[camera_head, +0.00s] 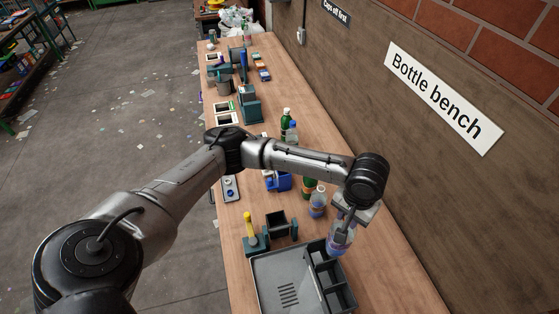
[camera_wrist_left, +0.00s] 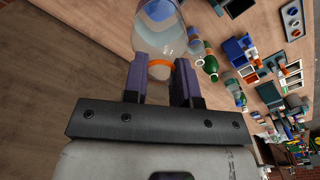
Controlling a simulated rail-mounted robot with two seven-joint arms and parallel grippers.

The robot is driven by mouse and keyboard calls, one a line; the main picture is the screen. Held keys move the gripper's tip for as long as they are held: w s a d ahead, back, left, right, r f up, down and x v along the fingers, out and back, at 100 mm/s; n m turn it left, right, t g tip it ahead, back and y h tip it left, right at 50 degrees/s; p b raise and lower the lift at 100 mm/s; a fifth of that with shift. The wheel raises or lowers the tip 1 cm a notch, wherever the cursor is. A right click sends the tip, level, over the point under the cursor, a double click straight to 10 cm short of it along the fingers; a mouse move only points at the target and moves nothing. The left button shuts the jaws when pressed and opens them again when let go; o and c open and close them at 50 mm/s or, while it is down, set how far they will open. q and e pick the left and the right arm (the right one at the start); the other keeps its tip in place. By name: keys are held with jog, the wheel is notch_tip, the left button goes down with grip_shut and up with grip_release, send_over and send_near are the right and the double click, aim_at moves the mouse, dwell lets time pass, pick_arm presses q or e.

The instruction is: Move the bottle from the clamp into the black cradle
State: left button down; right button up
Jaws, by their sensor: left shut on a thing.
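In the left wrist view the fingers (camera_wrist_left: 160,72) close around the neck of the bottle (camera_wrist_left: 162,30), near an orange ring. A black open holder (camera_head: 277,222), which looks like the cradle, stands left of the gripper behind the tray. Beside it is a teal fixture with a yellow handle (camera_head: 249,226), perhaps the clamp; its jaws are not clear and no bottle shows in it. My right gripper is not in view.
The grey tray (camera_head: 262,279) with dark compartments fills the near bench. A blue bin (camera_head: 279,182) is farther back. The wall bounds the right side; bare bench lies right of the tray.

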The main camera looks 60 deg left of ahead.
pick_arm(q)
jog(key=s+a+f+n+p, duration=0.1)
jog(key=s+a+f+p, duration=0.2)
jog(key=a, duration=0.9)
jog(key=s+a+f+n+p, duration=0.15)
jog(key=s+a+p, duration=0.3)
jog(key=a, duration=0.65)
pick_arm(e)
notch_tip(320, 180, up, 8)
pick_arm(q)
notch_tip(320, 180, down, 16)
jog(key=b, duration=0.9)
jog(key=shift+a, duration=0.25)
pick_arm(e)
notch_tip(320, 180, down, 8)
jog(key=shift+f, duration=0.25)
pick_arm(q)
jog(key=shift+p, duration=0.3)
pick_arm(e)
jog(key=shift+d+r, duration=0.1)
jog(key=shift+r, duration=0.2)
pick_arm(q)
jog(key=shift+p, duration=0.3)
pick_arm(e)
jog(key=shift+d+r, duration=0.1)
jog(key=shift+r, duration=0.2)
